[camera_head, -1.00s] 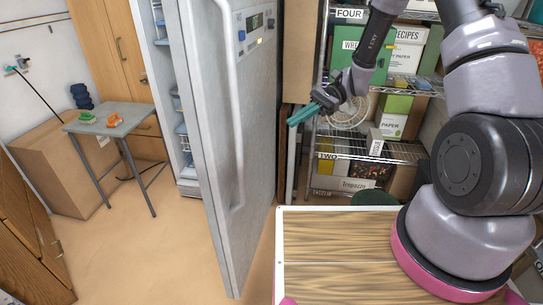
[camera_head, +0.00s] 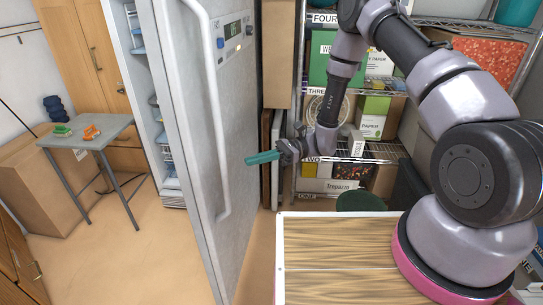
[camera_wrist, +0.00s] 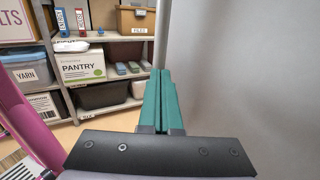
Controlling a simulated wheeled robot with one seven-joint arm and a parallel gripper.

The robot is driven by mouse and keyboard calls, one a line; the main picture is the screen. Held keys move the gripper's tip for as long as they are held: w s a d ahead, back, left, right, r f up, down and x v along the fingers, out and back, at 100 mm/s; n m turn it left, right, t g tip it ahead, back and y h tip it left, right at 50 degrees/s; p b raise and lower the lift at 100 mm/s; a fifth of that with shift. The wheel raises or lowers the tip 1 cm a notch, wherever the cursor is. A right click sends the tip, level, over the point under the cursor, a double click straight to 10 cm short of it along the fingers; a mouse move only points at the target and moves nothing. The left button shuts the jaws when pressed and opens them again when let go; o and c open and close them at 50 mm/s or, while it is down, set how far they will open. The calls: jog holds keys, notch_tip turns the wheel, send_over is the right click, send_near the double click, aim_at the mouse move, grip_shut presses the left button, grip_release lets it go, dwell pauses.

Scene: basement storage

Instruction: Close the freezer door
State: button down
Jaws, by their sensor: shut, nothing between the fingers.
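The freezer door (camera_head: 196,150) stands open in the head view. Its outer face, with a long vertical handle (camera_head: 213,120) and a small control panel, is turned towards me. Part of the freezer's inside (camera_head: 163,120) with shelves shows to the left behind the door. My gripper (camera_head: 250,160) has teal fingers pressed together with nothing between them. It is just to the right of the door's outer face and points left at it. In the wrist view the shut fingers (camera_wrist: 157,98) point ahead beside a plain grey surface (camera_wrist: 240,80); I cannot tell whether they touch it.
A small grey table (camera_head: 90,132) with a green and an orange item stands at the left, by a cardboard box (camera_head: 35,175). Wire shelves with boxes (camera_head: 375,118) stand behind my arm. Open floor (camera_head: 140,250) lies left of the door.

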jog(key=shift+x, duration=2.55)
jog(key=shift+a, duration=0.1)
